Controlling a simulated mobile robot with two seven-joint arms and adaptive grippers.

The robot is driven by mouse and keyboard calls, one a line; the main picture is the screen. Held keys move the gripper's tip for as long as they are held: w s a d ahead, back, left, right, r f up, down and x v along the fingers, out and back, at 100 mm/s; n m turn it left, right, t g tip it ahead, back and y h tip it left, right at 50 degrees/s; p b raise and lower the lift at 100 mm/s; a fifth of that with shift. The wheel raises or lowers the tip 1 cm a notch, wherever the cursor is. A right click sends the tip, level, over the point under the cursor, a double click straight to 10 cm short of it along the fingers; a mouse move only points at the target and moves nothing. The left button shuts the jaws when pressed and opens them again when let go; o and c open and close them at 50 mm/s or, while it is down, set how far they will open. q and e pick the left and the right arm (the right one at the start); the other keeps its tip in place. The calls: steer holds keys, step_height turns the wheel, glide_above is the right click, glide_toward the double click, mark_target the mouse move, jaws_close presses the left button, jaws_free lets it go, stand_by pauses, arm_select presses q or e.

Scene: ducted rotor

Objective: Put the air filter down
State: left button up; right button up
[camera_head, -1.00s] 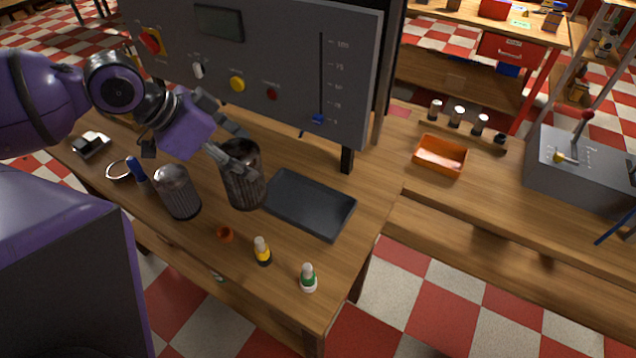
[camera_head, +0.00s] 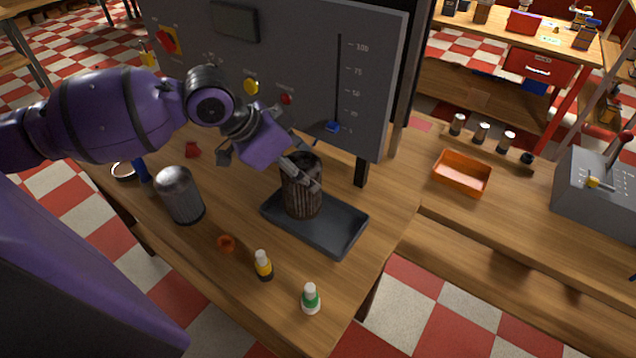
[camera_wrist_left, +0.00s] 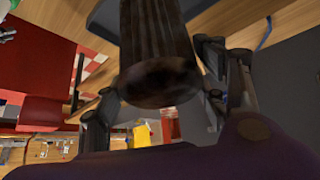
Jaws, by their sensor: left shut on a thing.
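The air filter is a dark, dirty pleated cylinder (camera_head: 300,190), upright in the head view. My left gripper (camera_head: 302,172) is shut on it. The filter is over the left part of the black tray (camera_head: 340,238); I cannot tell whether its base touches the tray floor. In the left wrist view the dark filter (camera_wrist_left: 157,60) stands between the two fingers (camera_wrist_left: 165,85) of my left gripper. A second, cleaner grey filter (camera_head: 181,197) stands upright on the table to the left. My right gripper is not in view.
A grey control panel (camera_head: 300,70) rises behind the tray. An orange bin (camera_head: 462,173) sits to the right.

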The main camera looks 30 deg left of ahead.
arm_select(q)
steer(key=shift+x, duration=1)
steer(key=shift+w+d+f, duration=0.15)
steer(key=shift+w+f, duration=0.15)
steer(key=shift+w, duration=0.25)
steer(key=shift+w+d+f, duration=0.1)
steer(key=shift+f, duration=0.1)
step_height(320, 180, down, 4)
steer(key=shift+w+d+r+b, duration=0.1)
steer(key=shift+w+r+b, duration=0.1)
steer(key=shift+b, duration=0.1)
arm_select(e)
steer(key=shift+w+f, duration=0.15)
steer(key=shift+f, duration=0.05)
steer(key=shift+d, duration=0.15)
arm_select(q)
steer(key=o, duration=1.2)
steer(key=shift+c, duration=0.2)
steer(key=shift+s, duration=0.1)
